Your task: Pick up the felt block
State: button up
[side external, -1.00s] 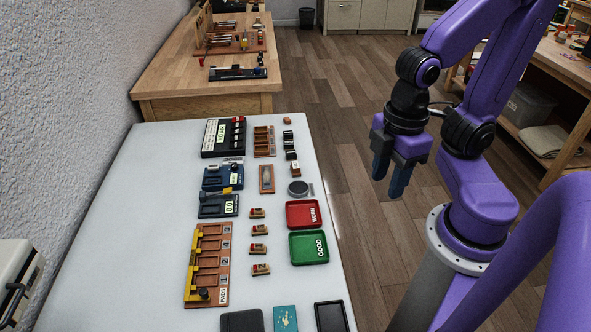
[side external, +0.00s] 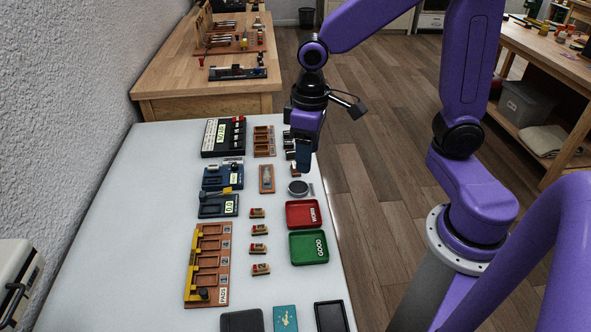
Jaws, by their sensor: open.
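I cannot tell for sure which small piece is the felt block. A small wooden-brown block (side external: 294,171) on the white table shows partly beside my fingertips. A column of small dark blocks (side external: 287,141) stands just behind it, partly covered by my gripper. Several small red-and-tan blocks (side external: 258,230) lie in a column nearer the camera. My gripper (side external: 303,171) points down over the table's right side, by the brown block and the dark blocks. It is open, with its fingers overlapping in this view. Whether it touches anything is unclear.
A round grey disc (side external: 298,187), a red tray (side external: 303,215) and a green tray (side external: 309,247) lie nearer the camera. A brown slotted rack (side external: 264,141) and a black device (side external: 223,138) stand to the left. The white table's right edge is close to my gripper.

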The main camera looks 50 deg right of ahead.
jog(key=w+d+f+m, duration=0.3)
jog(key=w+d+m, duration=0.1)
jog(key=w, duration=0.6)
jog(key=m, duration=0.9)
send_over(295, 165)
notch_tip(295, 165, down, 9)
notch_tip(295, 165, down, 17)
jog(key=shift+r, duration=0.15)
jog(key=shift+d, duration=0.1)
jog(key=c, duration=1.1)
